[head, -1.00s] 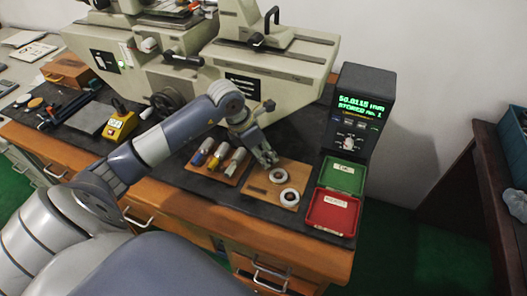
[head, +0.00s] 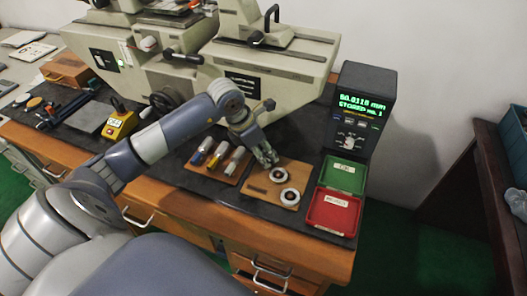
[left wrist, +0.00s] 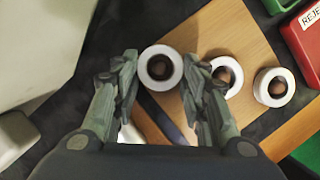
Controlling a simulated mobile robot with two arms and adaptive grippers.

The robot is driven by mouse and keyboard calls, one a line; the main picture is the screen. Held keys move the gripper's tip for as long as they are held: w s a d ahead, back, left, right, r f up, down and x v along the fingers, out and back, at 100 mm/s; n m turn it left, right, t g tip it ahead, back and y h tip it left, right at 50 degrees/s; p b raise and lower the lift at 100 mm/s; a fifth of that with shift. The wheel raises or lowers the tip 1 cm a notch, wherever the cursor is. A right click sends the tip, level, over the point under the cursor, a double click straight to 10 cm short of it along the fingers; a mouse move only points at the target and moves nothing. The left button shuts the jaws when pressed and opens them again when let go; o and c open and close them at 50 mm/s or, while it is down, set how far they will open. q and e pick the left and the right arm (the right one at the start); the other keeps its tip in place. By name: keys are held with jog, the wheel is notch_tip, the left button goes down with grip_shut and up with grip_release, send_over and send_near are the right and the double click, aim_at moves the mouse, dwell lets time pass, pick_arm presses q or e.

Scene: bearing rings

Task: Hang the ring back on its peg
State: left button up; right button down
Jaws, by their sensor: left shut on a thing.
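My left gripper (head: 268,158) is over the back edge of the wooden board (head: 257,190). In the left wrist view its two fingers (left wrist: 160,75) are shut on a white-rimmed ring (left wrist: 160,67). The head view barely shows this ring behind the fingers. Two similar rings, a nearer one (head: 290,196) and a farther one (head: 279,175), sit on the board. They also show to the right of the held ring in the left wrist view, one partly behind a finger (left wrist: 227,76) and one clear (left wrist: 274,87). I cannot make out an empty peg. My right gripper is not in view.
Right of the board are a green tray (head: 343,167), a red tray (head: 332,222) and a digital readout box (head: 361,122). Left of it, several coloured-handled gauges lie on a small wooden block (head: 217,175). A large measuring machine (head: 270,65) stands behind.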

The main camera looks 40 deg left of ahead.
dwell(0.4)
pick_arm(q)
jog(key=shift+f, duration=0.2)
jog(key=o, duration=1.3)
jog(key=shift+o, duration=0.2)
notch_tip(320, 180, up, 8)
jog(key=p, duration=0.4)
jog(key=shift+r+p, duration=0.25)
jog(key=shift+p, duration=0.1)
